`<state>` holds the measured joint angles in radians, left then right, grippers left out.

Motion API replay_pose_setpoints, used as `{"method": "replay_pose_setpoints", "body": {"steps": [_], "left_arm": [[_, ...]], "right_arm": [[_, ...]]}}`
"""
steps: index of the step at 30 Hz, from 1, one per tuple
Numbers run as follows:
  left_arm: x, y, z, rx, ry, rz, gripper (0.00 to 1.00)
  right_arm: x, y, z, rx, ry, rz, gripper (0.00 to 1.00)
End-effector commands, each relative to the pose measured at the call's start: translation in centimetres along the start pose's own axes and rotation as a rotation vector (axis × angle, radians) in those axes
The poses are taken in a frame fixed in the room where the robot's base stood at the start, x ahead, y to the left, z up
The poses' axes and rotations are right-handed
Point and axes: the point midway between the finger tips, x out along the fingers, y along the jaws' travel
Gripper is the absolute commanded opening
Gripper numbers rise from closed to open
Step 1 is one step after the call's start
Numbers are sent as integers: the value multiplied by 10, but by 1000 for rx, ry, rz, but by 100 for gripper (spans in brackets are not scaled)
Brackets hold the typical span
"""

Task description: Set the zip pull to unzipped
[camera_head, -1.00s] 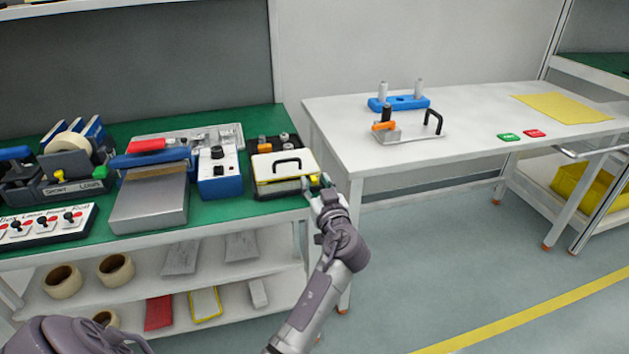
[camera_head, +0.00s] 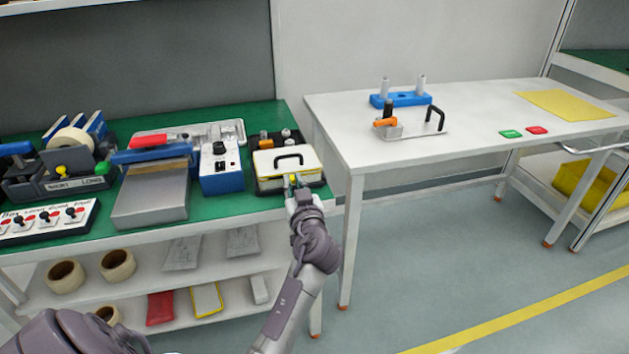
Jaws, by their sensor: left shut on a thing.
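A white-topped case (camera_head: 268,160) with a black handle and a yellow band round its side sits at the right end of the green bench. My left gripper (camera_head: 293,184) is at the front side of this case, right of its middle. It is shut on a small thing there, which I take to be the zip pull. The fingers largely hide the pull, and its exact position on the zip cannot be made out. My right gripper is not in view.
A blue box with a black knob (camera_head: 221,167) stands just left of the case, and a grey sealer-like device (camera_head: 150,200) is further left. Small orange and grey parts lie behind the case. A white table (camera_head: 460,130) stands to the right, with floor between.

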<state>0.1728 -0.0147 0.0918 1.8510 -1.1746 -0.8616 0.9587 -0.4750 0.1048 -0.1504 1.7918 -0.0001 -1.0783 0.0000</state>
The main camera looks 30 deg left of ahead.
Motion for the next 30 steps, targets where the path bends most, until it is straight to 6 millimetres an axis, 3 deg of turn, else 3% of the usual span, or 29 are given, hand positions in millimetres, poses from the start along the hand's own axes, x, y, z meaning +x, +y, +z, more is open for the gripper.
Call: {"method": "replay_pose_setpoints", "body": {"steps": [3,6,18,19,23,30], "left_arm": [[0,-32,1,0,-2,-3,0],[0,-48,1,0,-2,-2,0],[0,-58,0,1,1,-2,0],[0,-58,0,1,1,-2,18],[0,-58,0,1,1,-2,40],[0,-57,0,1,1,-1,42]], "right_arm": [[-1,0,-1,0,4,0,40],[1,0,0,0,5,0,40],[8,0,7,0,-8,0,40],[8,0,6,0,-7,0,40],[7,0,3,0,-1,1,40],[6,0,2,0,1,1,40]]}}
